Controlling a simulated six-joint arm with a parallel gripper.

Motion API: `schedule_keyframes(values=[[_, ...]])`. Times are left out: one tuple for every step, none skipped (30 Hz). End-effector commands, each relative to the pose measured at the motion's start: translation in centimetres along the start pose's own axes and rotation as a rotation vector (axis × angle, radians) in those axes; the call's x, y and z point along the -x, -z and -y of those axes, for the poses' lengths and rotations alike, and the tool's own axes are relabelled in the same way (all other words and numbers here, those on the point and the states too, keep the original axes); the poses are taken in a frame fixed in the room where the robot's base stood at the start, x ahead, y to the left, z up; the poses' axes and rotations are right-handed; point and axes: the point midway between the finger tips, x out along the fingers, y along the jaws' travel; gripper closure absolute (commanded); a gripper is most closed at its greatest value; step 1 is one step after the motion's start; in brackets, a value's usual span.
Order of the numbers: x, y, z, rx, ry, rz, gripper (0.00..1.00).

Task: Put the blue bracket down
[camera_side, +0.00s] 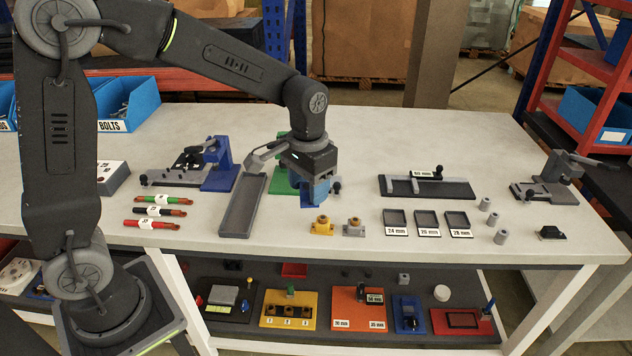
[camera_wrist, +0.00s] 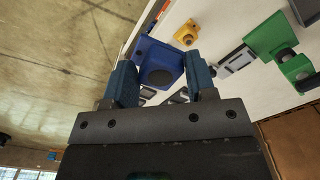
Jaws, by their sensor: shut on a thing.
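The blue bracket (camera_wrist: 152,48) shows in the wrist view between the two blue-grey fingers of my gripper (camera_wrist: 162,75). It has a dark round opening facing the camera. My gripper is shut on it. In the side view my gripper (camera_side: 316,190) points down near the middle of the bench, in front of a green bracket (camera_side: 282,178). Only a little of the blue bracket shows there, low by the fingers. I cannot tell whether it touches the bench top.
A yellow part (camera_side: 322,227) and a grey part (camera_side: 354,228) stand just in front of my gripper. A long grey tray (camera_side: 243,207) lies left of it. A blue stand with a fixture (camera_side: 220,172) is farther left. A dark gauge plate (camera_side: 427,188) and several small trays lie to the right.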

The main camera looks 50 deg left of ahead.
Motion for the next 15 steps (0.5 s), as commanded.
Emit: schedule_keyframes(values=[[-0.2, 0.8, 0.4, -0.039, 0.000, 0.002, 0.84], [-0.2, 1.2, 0.6, -0.064, 0.000, 0.002, 0.84], [-0.1, 1.7, 0.8, -0.098, 0.000, 0.001, 0.84], [-0.1, 2.1, 1.1, -0.124, 0.000, 0.001, 0.84], [0.0, 2.5, 1.3, -0.151, 0.000, 0.001, 0.84], [0.1, 3.1, 1.6, -0.190, 0.000, 0.001, 0.84], [0.1, 3.5, 1.9, -0.219, 0.000, 0.002, 0.84], [0.1, 4.0, 2.1, -0.251, 0.000, 0.000, 0.84], [0.2, 4.7, 2.5, -0.295, 0.000, 0.000, 0.84], [0.2, 5.1, 2.8, -0.330, 0.000, 0.002, 0.84], [0.3, 5.7, 3.2, -0.366, 0.000, 0.001, 0.84], [0.3, 6.4, 3.7, -0.420, 0.000, 0.000, 0.84], [0.4, 7.0, 4.1, -0.464, 0.000, 0.000, 0.84], [0.4, 7.7, 4.6, -0.509, 0.000, 0.001, 0.84], [0.4, 8.5, 5.3, -0.574, 0.000, 0.000, 0.84]])
